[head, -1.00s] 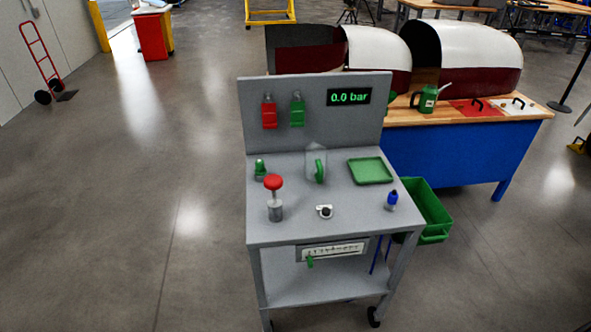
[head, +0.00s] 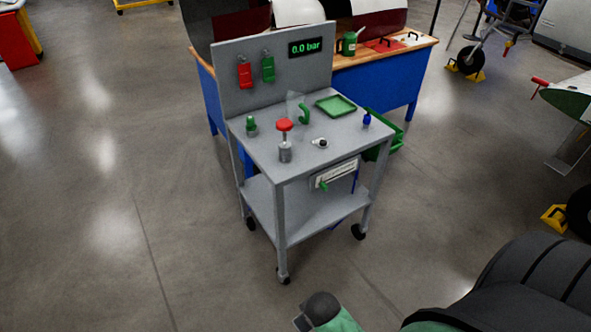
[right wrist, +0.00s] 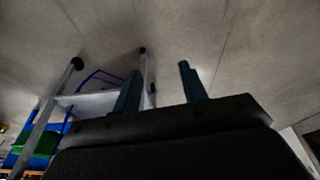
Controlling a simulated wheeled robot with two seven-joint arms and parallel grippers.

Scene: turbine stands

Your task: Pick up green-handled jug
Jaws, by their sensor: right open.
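The green-handled jug (head: 293,103) stands on the top of the grey wheeled cart (head: 262,148). Its body is clear and hard to see, and its curved green handle faces right. My right gripper (right wrist: 160,88) shows in the right wrist view, with two dark fingers apart and nothing between them. It is away from the jug, which I cannot make out in that view. The cart's legs and casters appear upside down beyond the fingers. My left gripper is in neither view.
Around the jug are a red-topped plunger (head: 285,126), a green-topped item (head: 251,124), a green tray (head: 336,105) and a small blue item (head: 366,120). A grey back panel (head: 225,75) rises behind. A blue workbench (head: 394,88) stands behind. Floor in front is clear.

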